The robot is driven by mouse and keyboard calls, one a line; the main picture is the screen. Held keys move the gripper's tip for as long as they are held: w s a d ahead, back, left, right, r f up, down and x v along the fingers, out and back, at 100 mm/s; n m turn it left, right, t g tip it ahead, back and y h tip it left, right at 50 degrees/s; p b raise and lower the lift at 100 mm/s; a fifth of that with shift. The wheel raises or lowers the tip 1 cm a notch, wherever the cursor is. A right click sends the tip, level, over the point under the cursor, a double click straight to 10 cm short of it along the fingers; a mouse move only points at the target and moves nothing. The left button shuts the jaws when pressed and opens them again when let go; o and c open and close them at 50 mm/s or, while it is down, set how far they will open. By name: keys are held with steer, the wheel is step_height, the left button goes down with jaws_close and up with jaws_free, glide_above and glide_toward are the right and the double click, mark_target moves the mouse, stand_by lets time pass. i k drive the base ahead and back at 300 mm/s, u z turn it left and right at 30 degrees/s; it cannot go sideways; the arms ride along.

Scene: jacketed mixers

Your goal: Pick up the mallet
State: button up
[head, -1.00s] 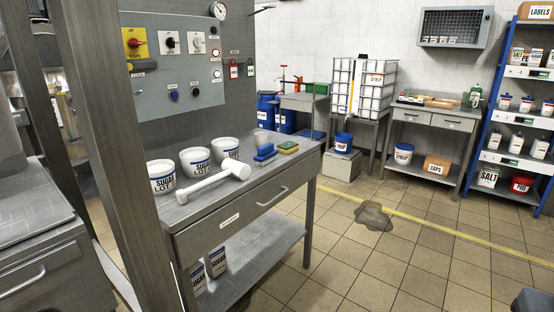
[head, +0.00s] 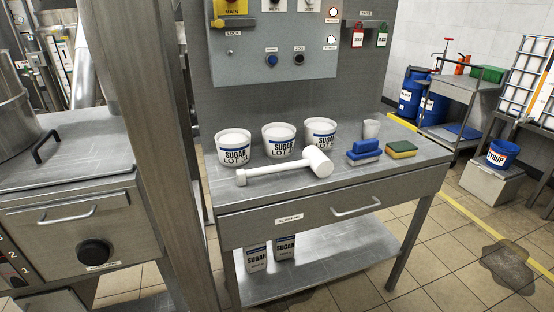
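The white mallet (head: 280,168) lies on the steel bench top (head: 240,196) in the head view. Its head is at the right end, near the bench's middle, and its handle reaches left to a wider butt end. It lies in front of three white sugar tubs, the left one (head: 233,146), the middle one (head: 279,139) and the right one (head: 320,132). My gripper is not in view.
A blue brush (head: 363,152), a sponge (head: 402,149) and a small grey cup (head: 371,128) stand right of the mallet. A steel post (head: 150,120) rises left of the bench. A dark puddle (head: 507,268) lies on the tiled floor at right.

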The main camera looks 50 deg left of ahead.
mark_target(313, 157)
steer(key=u, duration=0.85)
steer(key=i, duration=0.9)
steer(key=u, duration=0.8)
